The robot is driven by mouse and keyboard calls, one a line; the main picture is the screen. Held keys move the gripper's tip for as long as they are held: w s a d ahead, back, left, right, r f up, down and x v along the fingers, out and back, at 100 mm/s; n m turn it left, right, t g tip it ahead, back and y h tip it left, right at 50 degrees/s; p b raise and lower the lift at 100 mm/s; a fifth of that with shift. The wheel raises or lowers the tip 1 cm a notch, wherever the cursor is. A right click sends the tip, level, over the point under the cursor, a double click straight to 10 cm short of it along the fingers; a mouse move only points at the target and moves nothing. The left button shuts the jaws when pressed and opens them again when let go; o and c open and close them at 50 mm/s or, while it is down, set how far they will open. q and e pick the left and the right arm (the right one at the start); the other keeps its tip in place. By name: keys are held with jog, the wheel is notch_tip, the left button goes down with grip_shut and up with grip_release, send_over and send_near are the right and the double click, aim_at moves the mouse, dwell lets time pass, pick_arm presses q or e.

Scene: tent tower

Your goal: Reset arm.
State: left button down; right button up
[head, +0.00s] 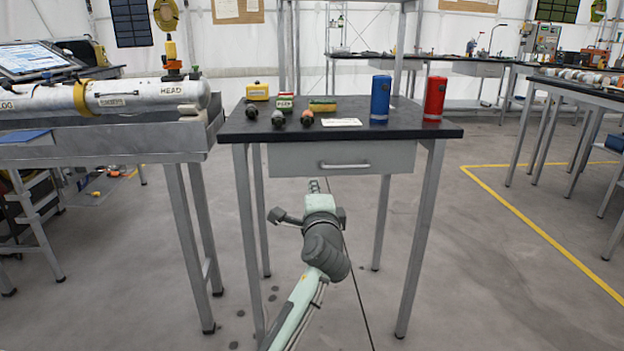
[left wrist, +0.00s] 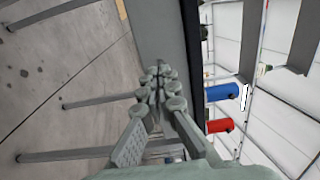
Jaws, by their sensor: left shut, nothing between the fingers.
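My left gripper (head: 314,187) shows in the middle of the head view, in front of the table's drawer and below the table top. Its fingers point up and away towards the drawer front. In the left wrist view its fingers (left wrist: 160,80) are together with nothing between them. It appears apart from the table, though the exact gap to the drawer is hard to tell. My right gripper is not in view.
The black-topped table (head: 234,128) has a drawer (head: 300,158) below. On it stand a blue cylinder (head: 380,98), a red cylinder (head: 434,98), a yellow box (head: 257,92) and several small items. A bench at left bears a white cylinder (head: 145,97).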

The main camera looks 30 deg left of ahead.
pick_arm(q)
jog(key=shift+s+d, duration=0.25)
jog(key=shift+s, duration=0.15)
